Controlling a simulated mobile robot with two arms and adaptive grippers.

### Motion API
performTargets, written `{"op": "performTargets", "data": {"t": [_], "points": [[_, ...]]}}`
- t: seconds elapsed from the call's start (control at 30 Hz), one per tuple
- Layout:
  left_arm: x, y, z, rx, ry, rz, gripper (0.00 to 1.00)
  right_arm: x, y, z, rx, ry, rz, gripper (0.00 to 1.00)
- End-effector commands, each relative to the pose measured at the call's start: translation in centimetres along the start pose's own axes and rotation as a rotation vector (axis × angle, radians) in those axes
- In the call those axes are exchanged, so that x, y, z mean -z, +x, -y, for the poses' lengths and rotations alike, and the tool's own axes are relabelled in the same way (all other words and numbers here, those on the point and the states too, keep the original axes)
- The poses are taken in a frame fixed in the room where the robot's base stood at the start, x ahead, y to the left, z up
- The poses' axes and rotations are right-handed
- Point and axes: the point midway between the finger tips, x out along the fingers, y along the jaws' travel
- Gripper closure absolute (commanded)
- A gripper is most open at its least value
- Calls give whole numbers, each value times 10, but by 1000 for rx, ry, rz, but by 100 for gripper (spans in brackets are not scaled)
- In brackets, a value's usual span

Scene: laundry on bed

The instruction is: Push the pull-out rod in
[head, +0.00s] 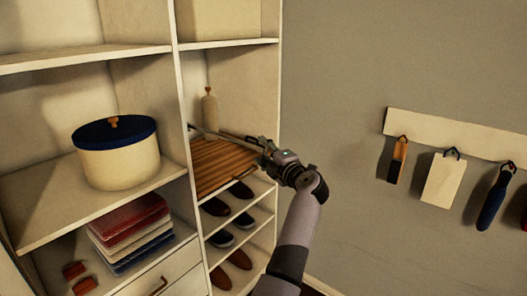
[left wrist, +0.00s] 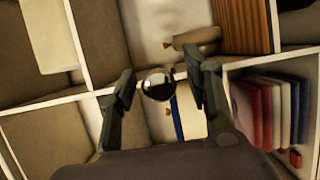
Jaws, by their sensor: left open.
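The pull-out rod (head: 205,131) shows in the head view as a thin, dark, slanting bar at the shelf unit, above the slatted wooden board. Its round, shiny end (left wrist: 157,84) faces the camera in the left wrist view. My left gripper (head: 248,142) is in front of the shelf unit's right column, at the rod's outer end. In the left wrist view its two fingers (left wrist: 158,88) are spread, one on each side of the rod's end, with gaps visible. I cannot tell how far the rod sticks out. My right gripper is not in view.
The slatted wooden board (head: 222,166) lies below the rod, with a beige bottle-shaped item (head: 209,108) behind it. Shoes (head: 221,237) sit lower. A blue-lidded box (head: 118,160) and folded clothes (head: 130,235) fill the left column. A hook rail (head: 450,133) hangs on the right wall.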

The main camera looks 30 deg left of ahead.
Motion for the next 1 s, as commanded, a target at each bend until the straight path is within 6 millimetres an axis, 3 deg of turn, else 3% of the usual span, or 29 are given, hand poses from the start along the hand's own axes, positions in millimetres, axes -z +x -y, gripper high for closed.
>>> {"op": "performTargets", "data": {"t": [0.13, 0.8, 1.0], "points": [[0, 0, 0, 0, 0, 0, 55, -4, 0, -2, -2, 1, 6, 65], [0, 0, 1, 1, 1, -1, 100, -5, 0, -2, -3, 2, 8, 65], [0, 0, 1, 2, 2, -1, 100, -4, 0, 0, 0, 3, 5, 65]]}}
